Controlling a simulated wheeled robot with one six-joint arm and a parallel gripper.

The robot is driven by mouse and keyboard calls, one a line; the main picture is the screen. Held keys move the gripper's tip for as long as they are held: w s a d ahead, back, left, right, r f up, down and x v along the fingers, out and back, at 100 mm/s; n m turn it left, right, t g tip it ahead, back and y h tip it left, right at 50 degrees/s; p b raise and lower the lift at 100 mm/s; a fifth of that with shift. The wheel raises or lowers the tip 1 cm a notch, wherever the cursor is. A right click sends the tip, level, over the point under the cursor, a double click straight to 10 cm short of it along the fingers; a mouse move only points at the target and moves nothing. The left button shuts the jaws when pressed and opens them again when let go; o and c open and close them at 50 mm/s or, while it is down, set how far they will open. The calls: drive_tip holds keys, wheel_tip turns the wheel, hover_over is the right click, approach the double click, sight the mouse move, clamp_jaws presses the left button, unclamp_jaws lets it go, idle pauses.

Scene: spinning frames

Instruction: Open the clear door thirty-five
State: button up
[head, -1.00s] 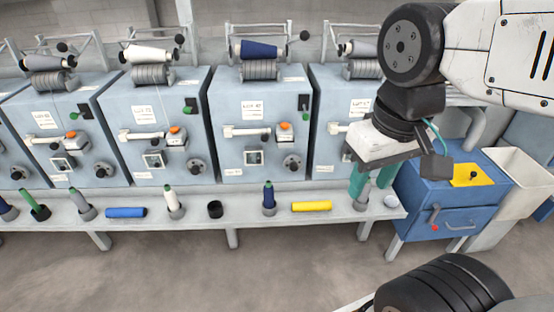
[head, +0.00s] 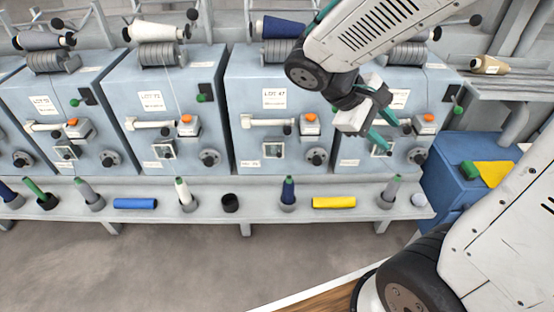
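No door marked thirty-five can be made out. Several blue-grey spinning frames stand in a row, each with a small square window-like panel low on its front. One such panel (head: 273,150) is on the frame (head: 246,128) labelled LOT 47, another (head: 164,152) on the frame (head: 128,128) to its left. My gripper (head: 390,133) is open and empty, its teal fingers spread before the rightmost frame (head: 438,80). I cannot tell whether the fingers touch anything. Small lower plates are too small to read.
A grey ledge (head: 262,200) runs before the frames, with a blue tube (head: 135,204), a yellow tube (head: 334,202), a black cup (head: 230,203) and several upright bobbins. A blue cabinet (head: 447,183) stands at right. The floor (head: 150,265) in front is clear.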

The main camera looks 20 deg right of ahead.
drive_tip(key=w+a+f+n+t+h, duration=0.2)
drive_tip(key=w+f+n+t+h, duration=0.3)
drive_tip(key=w, duration=0.4)
drive_tip(key=w+a+f+n+t+h, duration=0.2)
drive_tip(key=w+f+n+t+h, duration=0.1)
drive_tip(key=w+f+n, duration=0.45)
drive_tip(key=n+t+y, duration=0.8)
drive_tip(key=n+t, duration=0.3)
drive_tip(key=n, duration=0.2)
approach(274, 153)
drive_tip(key=w+d+r, duration=0.1)
drive_tip(key=w+d, duration=0.3)
drive_tip(key=d, duration=0.1)
drive_tip(key=shift+a+r+m, duration=0.1)
drive_tip(key=shift+r+m, duration=0.1)
drive_tip(key=shift+m, duration=0.05)
clamp_jaws()
